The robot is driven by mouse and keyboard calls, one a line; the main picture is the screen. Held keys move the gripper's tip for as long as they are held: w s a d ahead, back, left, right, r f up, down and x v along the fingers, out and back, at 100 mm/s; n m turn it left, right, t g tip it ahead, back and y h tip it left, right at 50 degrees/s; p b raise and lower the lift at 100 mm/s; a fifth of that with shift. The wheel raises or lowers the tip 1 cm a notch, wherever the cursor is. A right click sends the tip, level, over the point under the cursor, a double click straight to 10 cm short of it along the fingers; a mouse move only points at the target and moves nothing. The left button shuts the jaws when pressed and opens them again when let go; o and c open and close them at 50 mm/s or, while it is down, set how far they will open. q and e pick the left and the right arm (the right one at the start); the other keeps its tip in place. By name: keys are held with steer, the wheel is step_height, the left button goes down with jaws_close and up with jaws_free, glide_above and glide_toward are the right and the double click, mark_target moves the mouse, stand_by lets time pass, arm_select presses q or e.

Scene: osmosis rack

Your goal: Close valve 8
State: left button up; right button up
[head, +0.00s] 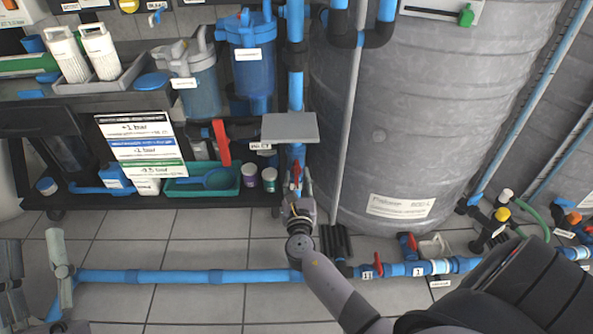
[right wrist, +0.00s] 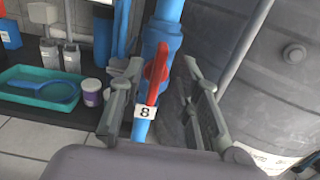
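Valve 8 has a red lever handle (right wrist: 156,72) on a vertical blue pipe, with a white tag marked 8 (right wrist: 145,112) in front. The lever stands roughly upright, nearly along the pipe. In the head view the red lever (head: 295,172) shows just above my right gripper (head: 299,192). In the right wrist view my right gripper (right wrist: 160,84) is open, with one finger on each side of the lever and gaps to both. My left gripper (head: 36,262) is partly visible at the left edge, its fingers apart and empty, away from the valve.
A grey plate (head: 290,128) sits on the pipe just above the valve. A large grey tank (head: 400,110) stands close to the right. A green tray (head: 205,183) lies to the left. A blue floor pipe (head: 180,276) runs below, with other red-handled valves to the right.

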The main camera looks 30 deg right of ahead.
mark_target(297, 171)
steer(key=shift+b+x, duration=0.35)
steer(key=shift+x, duration=2)
arm_select(q)
steer(key=s+r+t, duration=0.1)
steer(key=s+r+t+h, duration=0.1)
steer(key=s+r, duration=0.1)
steer(key=shift+s+a+r+t, duration=0.1)
steer(key=shift+a+t, duration=0.1)
steer(key=shift+t, duration=0.2)
arm_select(e)
jaws_close()
